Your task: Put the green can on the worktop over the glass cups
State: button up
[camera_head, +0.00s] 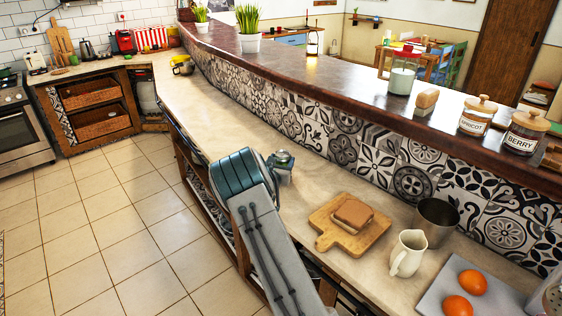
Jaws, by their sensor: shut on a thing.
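My arm reaches up from the bottom middle to a teal joint, and a small grey-blue part, which looks like my wrist end, shows just past it over the near edge of the worktop (333,178).
On the worktop to the right are a cutting board (340,238) with bread (353,213), a metal pot (436,220), a cream jug (407,254) and a grey tray (436,293) with orange round things. A raised dark counter (345,82) runs behind. Open floor (120,215) lies left.

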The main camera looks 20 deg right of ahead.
jog(key=shift+f, duration=0.15)
jog(key=o, duration=1.2)
jog(key=shift+s+a, duration=0.1)
